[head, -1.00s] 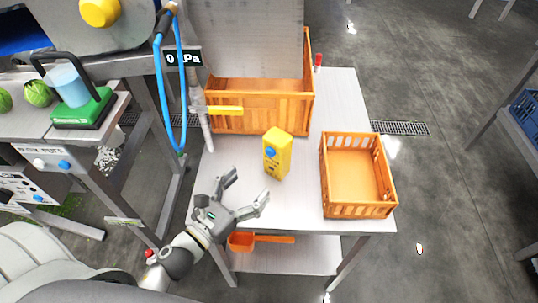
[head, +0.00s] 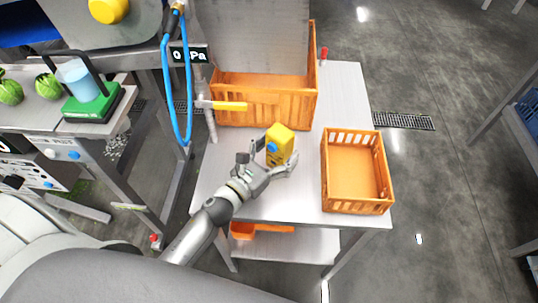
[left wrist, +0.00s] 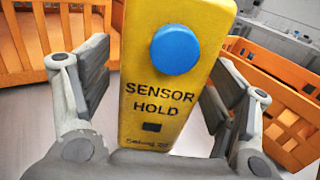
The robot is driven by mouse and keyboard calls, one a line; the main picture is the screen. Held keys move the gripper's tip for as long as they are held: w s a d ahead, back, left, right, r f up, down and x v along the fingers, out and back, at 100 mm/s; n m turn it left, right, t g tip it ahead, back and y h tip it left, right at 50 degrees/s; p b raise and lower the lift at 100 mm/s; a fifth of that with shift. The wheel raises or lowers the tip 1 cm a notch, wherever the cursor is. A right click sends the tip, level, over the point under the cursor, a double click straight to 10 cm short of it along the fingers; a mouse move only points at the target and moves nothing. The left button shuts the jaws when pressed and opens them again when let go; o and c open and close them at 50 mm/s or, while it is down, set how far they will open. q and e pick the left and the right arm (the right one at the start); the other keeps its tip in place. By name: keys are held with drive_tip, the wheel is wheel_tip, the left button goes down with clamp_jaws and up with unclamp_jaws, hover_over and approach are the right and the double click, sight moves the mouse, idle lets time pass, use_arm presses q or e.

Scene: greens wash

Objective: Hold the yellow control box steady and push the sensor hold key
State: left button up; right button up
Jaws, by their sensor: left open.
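The yellow control box (head: 280,141) stands upright on the metal table in the head view. In the left wrist view the yellow control box (left wrist: 160,75) fills the middle, with the blue sensor hold key (left wrist: 175,50) above the words SENSOR HOLD. The blue key also shows in the head view (head: 272,147). My left gripper (head: 269,159) is open at the box, its lower part covered by the gripper. In the left wrist view one finger pad is on each side of the box; I cannot tell whether either touches it. My right gripper is not in view.
An orange crate (head: 357,207) stands right of the box on the metal table (head: 344,95). A larger orange crate (head: 262,106) is behind it. A yellow-handled valve (head: 228,105) and a blue hose (head: 189,90) are at the left.

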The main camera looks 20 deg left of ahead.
use_arm(q)
drive_tip(key=shift+w+d, duration=0.15)
drive_tip(key=shift+w, duration=0.25)
drive_tip(key=c, duration=1.2)
drive_tip(key=shift+c, duration=0.2)
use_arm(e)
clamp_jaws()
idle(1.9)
